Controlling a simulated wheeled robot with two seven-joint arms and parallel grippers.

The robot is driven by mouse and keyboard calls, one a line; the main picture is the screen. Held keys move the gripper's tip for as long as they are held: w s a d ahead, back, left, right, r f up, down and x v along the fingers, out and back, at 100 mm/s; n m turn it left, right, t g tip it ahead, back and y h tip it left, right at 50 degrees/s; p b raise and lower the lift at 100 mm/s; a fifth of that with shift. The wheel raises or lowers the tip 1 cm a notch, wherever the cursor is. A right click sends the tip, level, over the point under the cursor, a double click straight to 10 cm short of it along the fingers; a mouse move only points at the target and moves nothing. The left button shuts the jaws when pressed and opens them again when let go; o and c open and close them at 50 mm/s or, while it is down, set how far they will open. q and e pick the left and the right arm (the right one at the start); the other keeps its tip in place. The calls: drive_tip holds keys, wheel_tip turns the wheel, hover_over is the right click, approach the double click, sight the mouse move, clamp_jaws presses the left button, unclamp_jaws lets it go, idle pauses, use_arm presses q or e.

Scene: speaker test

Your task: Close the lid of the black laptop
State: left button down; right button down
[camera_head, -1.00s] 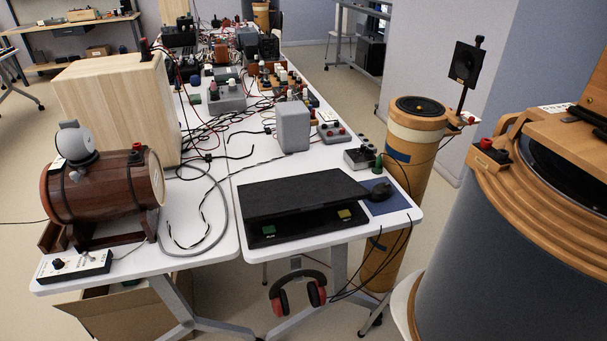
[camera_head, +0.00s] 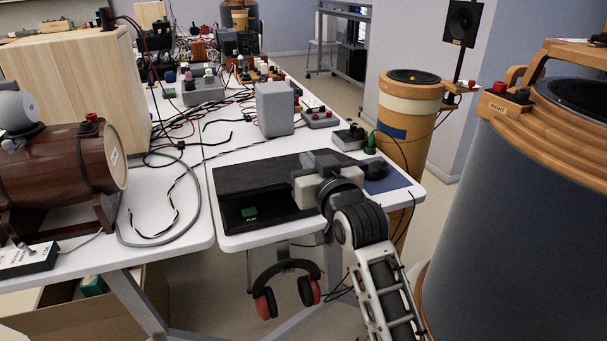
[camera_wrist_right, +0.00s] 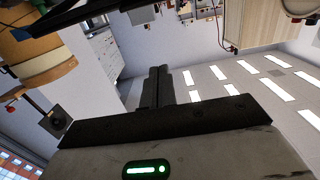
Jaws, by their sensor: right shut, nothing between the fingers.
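The black laptop (camera_head: 235,218) sits at the front of the white table. My right gripper (camera_head: 320,157) is shut and empty at the right part of the lid, hiding that part of the laptop. I cannot tell whether it touches the lid. In the wrist view the shut fingers (camera_wrist_right: 155,88) have nothing between them. A dark slab at the wrist view's upper left may be the lid. My left gripper is not in view.
A dark mouse (camera_head: 376,171) lies on a blue pad (camera_head: 401,181) right of the laptop. A grey box (camera_head: 274,110) and cables stand behind. A wooden barrel (camera_head: 60,180) is at left. Headphones (camera_head: 265,303) hang below the table edge. A large speaker (camera_head: 520,200) stands at right.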

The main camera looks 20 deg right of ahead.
drive_tip(key=w, duration=0.5)
drive_tip(key=shift+a+f, duration=0.1)
use_arm(q)
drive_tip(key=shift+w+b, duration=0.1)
drive_tip(key=shift+b, duration=0.3)
use_arm(e)
drive_tip(key=f, duration=0.1)
drive_tip(key=s+f, duration=0.1)
drive_tip(key=f, duration=0.1)
drive_tip(key=shift+s+f, duration=0.25)
drive_tip(key=shift+f, duration=0.15)
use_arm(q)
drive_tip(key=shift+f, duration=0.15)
